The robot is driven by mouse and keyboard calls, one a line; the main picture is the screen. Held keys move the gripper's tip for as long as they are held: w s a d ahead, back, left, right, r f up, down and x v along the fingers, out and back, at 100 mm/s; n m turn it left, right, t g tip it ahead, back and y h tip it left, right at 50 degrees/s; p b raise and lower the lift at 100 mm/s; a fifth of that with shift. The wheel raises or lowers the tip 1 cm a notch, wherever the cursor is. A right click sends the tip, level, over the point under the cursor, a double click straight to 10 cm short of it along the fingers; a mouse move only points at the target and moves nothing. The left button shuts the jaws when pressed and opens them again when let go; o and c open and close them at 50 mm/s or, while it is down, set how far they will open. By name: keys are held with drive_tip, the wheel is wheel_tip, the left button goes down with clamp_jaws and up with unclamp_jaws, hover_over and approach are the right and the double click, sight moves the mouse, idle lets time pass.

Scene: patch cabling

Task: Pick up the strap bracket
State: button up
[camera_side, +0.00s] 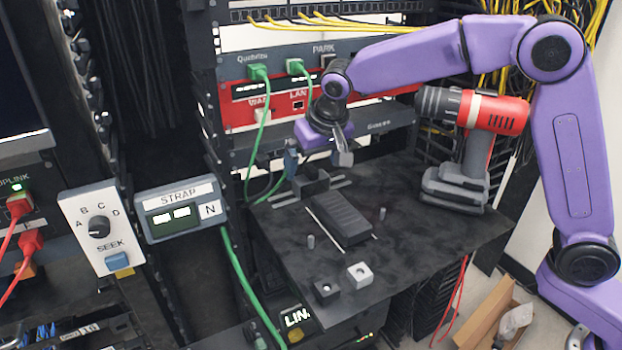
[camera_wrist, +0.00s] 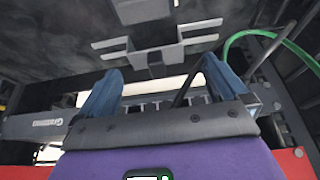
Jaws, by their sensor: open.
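A dark grey bracket with flat side arms, which looks like the strap bracket (camera_side: 312,186), sits on the back left of the black shelf. It also shows at the top middle of the wrist view (camera_wrist: 155,56), beyond my fingertips. My gripper (camera_side: 318,160) is above it in the side view, fingers spread and nothing between them. In the wrist view, the blue fingers of my gripper (camera_wrist: 162,82) stand wide apart, with the bracket ahead of the gap. I cannot tell how far the fingertips are from the bracket.
A red drill (camera_side: 480,115) stands at the right. Green cables (camera_side: 263,125) hang close to the left of my gripper.

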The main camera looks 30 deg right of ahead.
sight(310, 166)
drive_tip(key=shift+d+x, duration=0.15)
drive_tip(key=shift+x, duration=1.3)
drive_tip(key=shift+d+x, duration=0.1)
drive_tip(key=shift+x, duration=1.4)
drive_tip(key=c, duration=1.1)
drive_tip(key=shift+r, duration=0.15)
drive_tip(key=shift+w+r, duration=0.1)
drive_tip(key=shift+r, duration=0.35)
wheel_tip(310, 166, up, 2)
drive_tip(key=shift+r, duration=0.15)
drive_tip(key=s+d+r, duration=0.5)
drive_tip(key=s+r, duration=0.4)
drive_tip(key=s, duration=0.4)
drive_tip(key=shift+r, duration=0.3)
